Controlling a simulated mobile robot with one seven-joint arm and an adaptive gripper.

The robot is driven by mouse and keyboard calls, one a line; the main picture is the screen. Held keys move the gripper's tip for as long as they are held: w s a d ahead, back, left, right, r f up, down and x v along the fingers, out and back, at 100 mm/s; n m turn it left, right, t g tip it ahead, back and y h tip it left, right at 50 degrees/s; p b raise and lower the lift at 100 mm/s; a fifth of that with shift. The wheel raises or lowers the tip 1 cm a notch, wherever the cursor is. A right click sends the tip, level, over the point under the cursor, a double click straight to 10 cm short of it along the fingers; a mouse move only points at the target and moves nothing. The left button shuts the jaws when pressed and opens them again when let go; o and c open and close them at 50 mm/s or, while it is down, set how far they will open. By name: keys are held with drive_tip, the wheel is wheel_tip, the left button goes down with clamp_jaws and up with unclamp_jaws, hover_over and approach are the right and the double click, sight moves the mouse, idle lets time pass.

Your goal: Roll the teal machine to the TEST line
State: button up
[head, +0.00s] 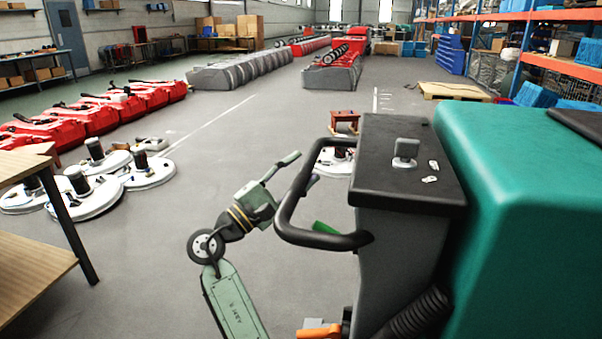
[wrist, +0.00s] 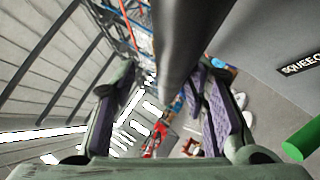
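The teal machine (head: 525,170) stands close on the right in the head view, with a dark grey console (head: 410,160) and a black loop handle (head: 290,200) on its left side. My gripper (head: 305,168) is at the far-left bar of this handle. In the wrist view the dark bar (wrist: 182,45) runs between the two purple-padded fingers of my gripper (wrist: 165,105), with gaps beside it. The fingers are open around the bar. White floor lines (head: 213,124) show left of centre and beyond the machine (head: 375,100); I cannot read any TEST lettering.
White round floor machines (head: 95,190) and red machines (head: 110,110) stand on the left. A wooden bench (head: 30,250) is near left. A red stool (head: 345,118), a wooden pallet (head: 453,91) and a grey-red machine row (head: 335,75) stand ahead. Middle floor is open.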

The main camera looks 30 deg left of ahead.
drive_tip(key=shift+f, duration=0.15)
drive_tip(key=v, duration=1.2)
drive_tip(key=shift+w, duration=0.15)
idle(0.5)
